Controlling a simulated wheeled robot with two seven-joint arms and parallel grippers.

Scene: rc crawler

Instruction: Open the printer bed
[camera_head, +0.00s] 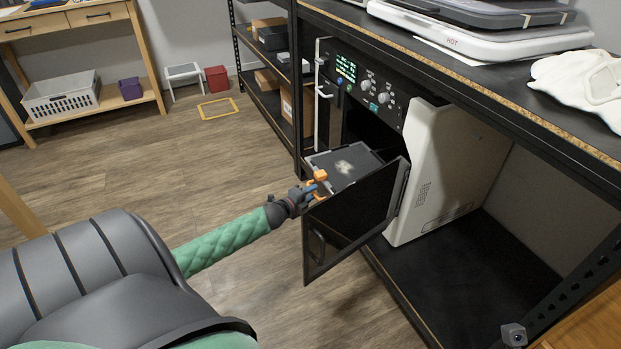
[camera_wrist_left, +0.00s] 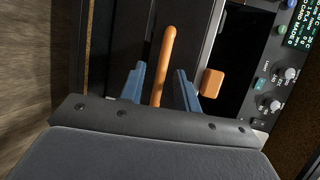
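The printer (camera_head: 440,165) stands on the shelf under the worktop. Its dark front door (camera_head: 350,225) hangs open toward me. The printer bed (camera_head: 368,160), a grey plate with a pale patch, shows at the opening behind the door's upper edge. An orange handle (camera_head: 320,176) is at the bed's near left corner. My left gripper (camera_head: 314,185) is at this handle. In the left wrist view, its two blue fingers (camera_wrist_left: 161,72) are apart, with the orange bar (camera_wrist_left: 167,48) between them and a gap on each side. My right gripper is not in view.
The worktop (camera_head: 480,85) above carries a white device (camera_head: 480,38) and white gloves (camera_head: 590,80). The open door stands close to my left gripper. A dark shelf rack (camera_head: 272,60) stands behind. The wooden floor (camera_head: 130,150) to the left is clear.

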